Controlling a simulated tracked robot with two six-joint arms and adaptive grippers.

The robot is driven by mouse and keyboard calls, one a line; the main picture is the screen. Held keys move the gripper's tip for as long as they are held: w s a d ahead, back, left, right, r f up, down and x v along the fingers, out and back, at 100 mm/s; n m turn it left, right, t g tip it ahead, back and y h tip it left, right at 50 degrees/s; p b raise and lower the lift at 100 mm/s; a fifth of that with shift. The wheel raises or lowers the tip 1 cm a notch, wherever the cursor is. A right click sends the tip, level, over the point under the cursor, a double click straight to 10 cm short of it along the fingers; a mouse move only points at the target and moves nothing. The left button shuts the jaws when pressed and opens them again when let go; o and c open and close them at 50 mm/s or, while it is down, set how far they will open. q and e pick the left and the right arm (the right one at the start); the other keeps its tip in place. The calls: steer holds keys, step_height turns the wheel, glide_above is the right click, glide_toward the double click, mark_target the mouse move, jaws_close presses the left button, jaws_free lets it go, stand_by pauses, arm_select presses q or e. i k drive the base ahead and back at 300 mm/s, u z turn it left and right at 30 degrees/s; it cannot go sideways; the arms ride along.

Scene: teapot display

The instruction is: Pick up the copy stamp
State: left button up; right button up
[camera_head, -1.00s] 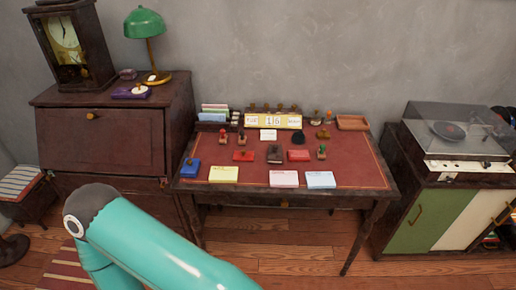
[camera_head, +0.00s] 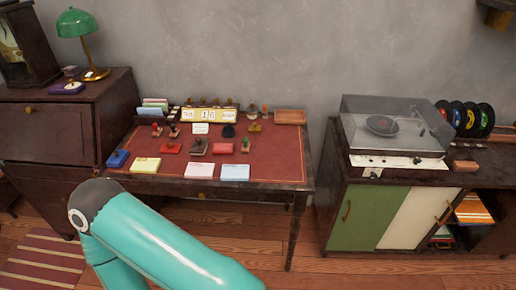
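Several small stamps stand on the red-topped desk (camera_head: 275,165). Two reddish-handled stamps (camera_head: 173,131) are at the left, a dark stamp (camera_head: 197,147) is near the middle, a green one (camera_head: 245,145) is at the right, and a black one (camera_head: 228,130) and a brown one (camera_head: 254,127) are further back. The lettering is too small to tell which is the copy stamp. A teal link of my arm crosses the bottom of the view in front of the desk. Neither gripper is in view.
Blue (camera_head: 117,159) and red pads (camera_head: 171,148), coloured paper pads (camera_head: 146,164), a calendar (camera_head: 208,115) and a wooden tray (camera_head: 290,117) share the desk. A bureau with a green lamp (camera_head: 77,23) stands left; a record player (camera_head: 392,127) tops the cabinet (camera_head: 366,218) at right.

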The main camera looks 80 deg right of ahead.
mark_target(245, 147)
steer(key=z, duration=0.35)
steer(key=k, duration=0.2)
steer(key=u, duration=1)
steer(key=i, duration=0.1)
steer(key=z, duration=2.8)
steer(key=i, duration=1)
steer(key=u, duration=0.25)
